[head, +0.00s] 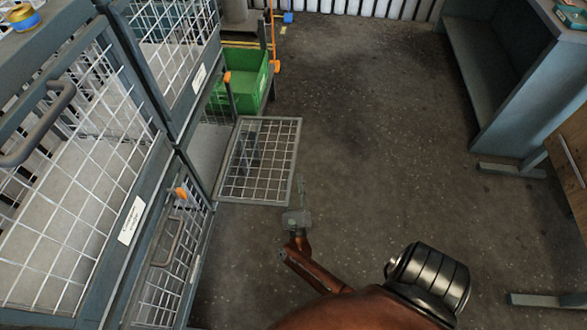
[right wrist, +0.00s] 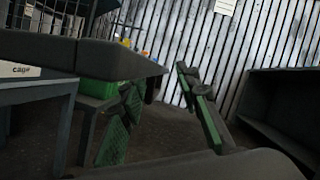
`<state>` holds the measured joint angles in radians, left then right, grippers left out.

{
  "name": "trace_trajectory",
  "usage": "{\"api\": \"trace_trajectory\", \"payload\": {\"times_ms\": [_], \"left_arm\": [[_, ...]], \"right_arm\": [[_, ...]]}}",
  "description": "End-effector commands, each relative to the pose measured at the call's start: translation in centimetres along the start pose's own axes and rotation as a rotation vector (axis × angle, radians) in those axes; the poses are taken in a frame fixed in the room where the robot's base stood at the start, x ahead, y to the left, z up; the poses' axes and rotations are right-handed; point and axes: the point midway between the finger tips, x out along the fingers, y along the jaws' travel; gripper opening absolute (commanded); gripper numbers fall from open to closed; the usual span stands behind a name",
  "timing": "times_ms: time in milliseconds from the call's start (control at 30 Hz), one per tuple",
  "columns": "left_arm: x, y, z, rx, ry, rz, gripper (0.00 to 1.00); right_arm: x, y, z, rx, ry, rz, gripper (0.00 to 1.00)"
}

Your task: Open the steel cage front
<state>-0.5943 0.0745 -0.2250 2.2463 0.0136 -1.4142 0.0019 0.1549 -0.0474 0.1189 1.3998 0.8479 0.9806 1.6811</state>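A steel cage stack stands at the left in the head view. Its far lower compartment has its mesh front (head: 258,160) standing out from the frame into the aisle, so that front is open. My right gripper (head: 297,215) is just off the near outer corner of this front; I cannot tell whether they touch. In the right wrist view its two green-padded fingers (right wrist: 168,88) are spread with nothing between them. A dark bar crosses the upper left of that view, near a label reading "cage" (right wrist: 22,70). My left gripper is not in view.
Other mesh fronts stay closed, one with a large handle (head: 45,125), one with a small handle (head: 170,243) and orange latch (head: 181,193). A green crate (head: 240,85) stands behind. A grey shelf unit (head: 500,70) is at right. The floor between is clear.

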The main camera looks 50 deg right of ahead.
Motion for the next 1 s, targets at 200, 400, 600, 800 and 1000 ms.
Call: {"api": "trace_trajectory", "payload": {"times_ms": [200,400,600,800,1000], "left_arm": [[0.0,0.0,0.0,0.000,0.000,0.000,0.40],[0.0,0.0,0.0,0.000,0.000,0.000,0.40],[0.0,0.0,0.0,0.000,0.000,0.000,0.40],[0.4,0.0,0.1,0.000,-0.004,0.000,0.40],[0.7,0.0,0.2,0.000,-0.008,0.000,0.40]], "right_arm": [[-2.0,0.0,0.0,0.000,-0.001,0.000,0.27],[-2.2,0.0,0.1,0.001,-0.002,-0.001,0.27],[-2.4,0.0,0.0,0.000,-0.001,0.000,0.27],[-3.6,0.2,-0.1,0.000,0.000,0.002,0.27],[-4.9,0.3,-0.1,0.000,0.000,0.000,0.27]]}}
